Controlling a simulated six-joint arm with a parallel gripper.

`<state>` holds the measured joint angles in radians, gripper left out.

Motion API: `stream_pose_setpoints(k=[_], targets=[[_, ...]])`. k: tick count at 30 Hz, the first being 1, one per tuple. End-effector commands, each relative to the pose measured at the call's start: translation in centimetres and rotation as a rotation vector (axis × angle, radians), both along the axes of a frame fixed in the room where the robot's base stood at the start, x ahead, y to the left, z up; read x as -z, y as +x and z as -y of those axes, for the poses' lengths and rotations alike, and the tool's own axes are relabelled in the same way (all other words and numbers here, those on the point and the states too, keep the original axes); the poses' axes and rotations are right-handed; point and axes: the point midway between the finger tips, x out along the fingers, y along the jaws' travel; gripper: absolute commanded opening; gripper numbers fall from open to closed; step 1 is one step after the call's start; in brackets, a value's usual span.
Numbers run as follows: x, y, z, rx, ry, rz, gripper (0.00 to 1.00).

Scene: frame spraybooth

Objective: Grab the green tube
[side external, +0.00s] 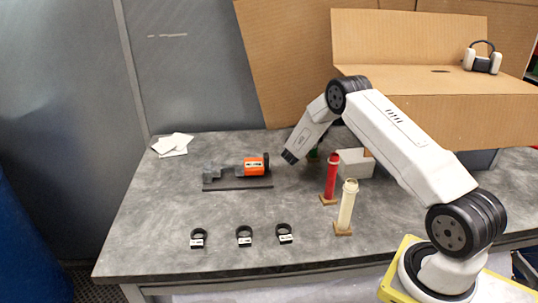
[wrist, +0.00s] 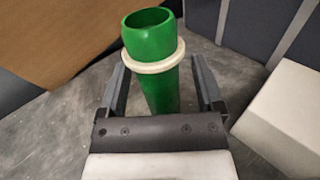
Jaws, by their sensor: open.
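The green tube (wrist: 150,55) stands in the wrist view, with an open top and a white ring around it below the rim. My gripper (wrist: 158,80) is open, with one grey finger on each side of the tube. The tube's lower end is hidden behind the gripper's dark crossbar. In the side external view only a sliver of the green tube (side external: 313,153) shows behind my arm, and the fingers cannot be made out there.
A red tube (side external: 331,178) and a cream tube (side external: 346,207) stand on small bases nearby. A white box (side external: 355,163) is right of the green tube. An orange and grey tool (side external: 255,167) lies left. Three black rings (side external: 244,236) lie at the front. A large cardboard box (side external: 430,110) is behind.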

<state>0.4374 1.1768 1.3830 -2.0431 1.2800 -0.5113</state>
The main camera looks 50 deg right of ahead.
Motion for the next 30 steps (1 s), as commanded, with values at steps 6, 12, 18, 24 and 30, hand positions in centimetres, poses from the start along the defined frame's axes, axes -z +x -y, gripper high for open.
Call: stream_pose_setpoints(k=[6,12,18,24,30], targets=[[0.02,0.08,1.11,0.001,0.000,0.000,0.85],[0.02,0.08,1.10,0.001,0.000,0.000,0.85],[0.01,0.08,1.08,0.001,0.000,0.000,0.85],[0.00,0.08,1.08,0.001,0.000,0.000,0.37],[0.00,0.08,1.08,0.001,0.000,0.000,0.00]])
